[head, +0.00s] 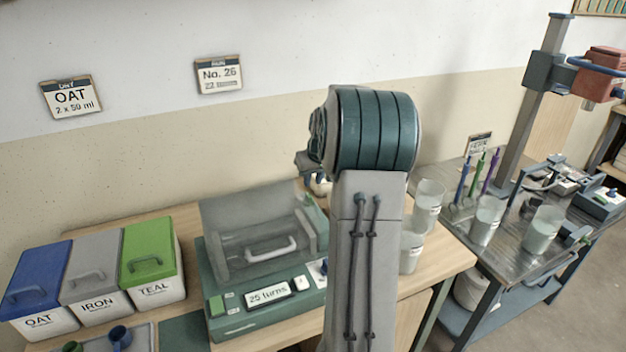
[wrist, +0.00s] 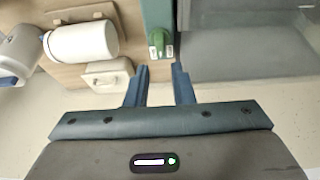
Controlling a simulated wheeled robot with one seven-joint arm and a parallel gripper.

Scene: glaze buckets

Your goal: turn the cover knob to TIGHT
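The teal machine (head: 225,290) stands on the wooden table with its grey see-through cover (head: 245,215) on top. Its display (head: 268,294) reads "25 turns". A small dark knob (head: 323,267) on a white plate shows at its right edge, partly hidden by my arm; its setting cannot be read. In the wrist view, a green knob (wrist: 160,43) sits on the teal strip beside the grey cover, with small white marks near it. My gripper (wrist: 160,68) is open and empty, its fingertips just short of the green knob in the picture. In the head view my arm hides most of the gripper.
Lidded bins OAT (head: 38,290), IRON (head: 92,280) and TEAL (head: 150,260) stand left of the machine. Clear cups (head: 428,205) stand right of my arm. A metal bench (head: 480,245) with cups, tools and a stand is further right. A white cylinder (wrist: 82,42) lies left in the wrist view.

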